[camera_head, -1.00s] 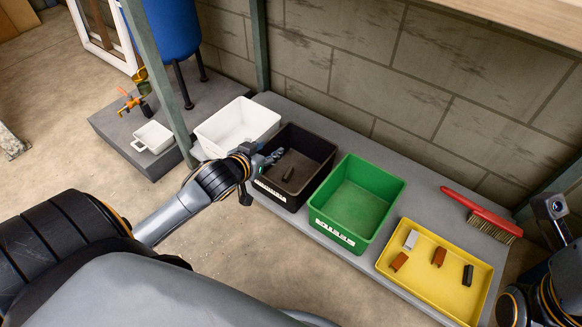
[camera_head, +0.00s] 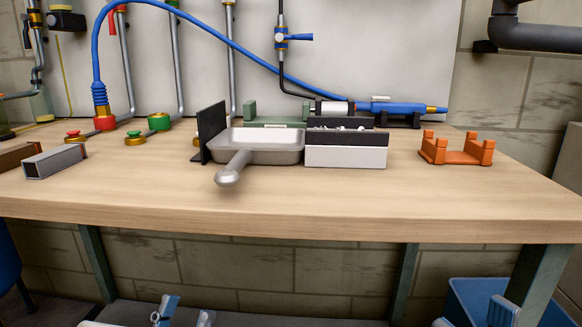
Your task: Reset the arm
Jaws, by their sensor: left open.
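My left gripper (camera_head: 184,315) shows only by its fingertips at the bottom edge, below the bench. The tips stand apart with nothing seen between them. What looks like part of my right gripper (camera_head: 500,312) shows at the bottom right, in front of a blue bin (camera_head: 470,292). It is cut off by the frame edge, so its opening cannot be told. Most of both arms is out of view.
A wooden workbench (camera_head: 300,203) spans the view. Blue hose and pipes stand behind. The bench front is mostly clear.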

